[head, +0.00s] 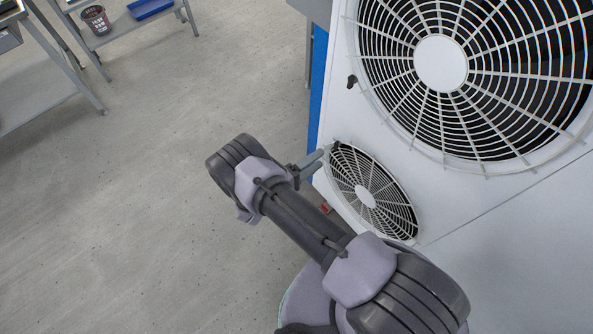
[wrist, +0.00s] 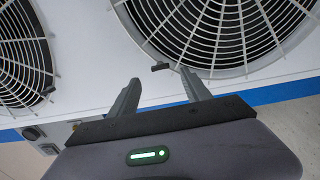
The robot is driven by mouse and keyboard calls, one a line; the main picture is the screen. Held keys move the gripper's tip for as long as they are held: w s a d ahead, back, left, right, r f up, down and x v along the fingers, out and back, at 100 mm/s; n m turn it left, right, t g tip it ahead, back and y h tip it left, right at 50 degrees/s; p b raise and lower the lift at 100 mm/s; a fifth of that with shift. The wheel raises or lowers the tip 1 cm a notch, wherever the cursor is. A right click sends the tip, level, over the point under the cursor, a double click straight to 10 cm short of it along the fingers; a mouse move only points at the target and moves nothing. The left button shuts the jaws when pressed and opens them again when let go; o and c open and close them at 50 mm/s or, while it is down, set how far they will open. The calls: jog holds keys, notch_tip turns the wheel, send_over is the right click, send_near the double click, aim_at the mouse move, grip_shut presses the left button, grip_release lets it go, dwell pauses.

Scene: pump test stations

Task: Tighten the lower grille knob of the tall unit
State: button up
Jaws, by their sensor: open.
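The tall unit (head: 480,215) is a white cabinet with two round fan grilles. The lower grille (head: 370,190) is on the right in the wrist view (wrist: 225,35). Its small dark knob (wrist: 160,67) sits at the grille's rim, between and just beyond my fingertips in the picture. I cannot make this knob out in the head view, where my gripper is in front. My gripper (head: 318,158) is open and empty, at the left edge of the lower grille. The wrist view shows both fingers (wrist: 160,77) spread apart; I cannot tell whether they touch the cabinet.
The upper grille (head: 440,65) has its own dark knob (head: 352,81). A blue strip (head: 316,95) runs along the cabinet's left side.

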jog(key=v, duration=1)
jog(key=shift+s+a+p, duration=0.15)
jog(key=shift+a+p, duration=0.1)
jog(key=shift+p, duration=0.1)
jog(key=shift+r, duration=0.1)
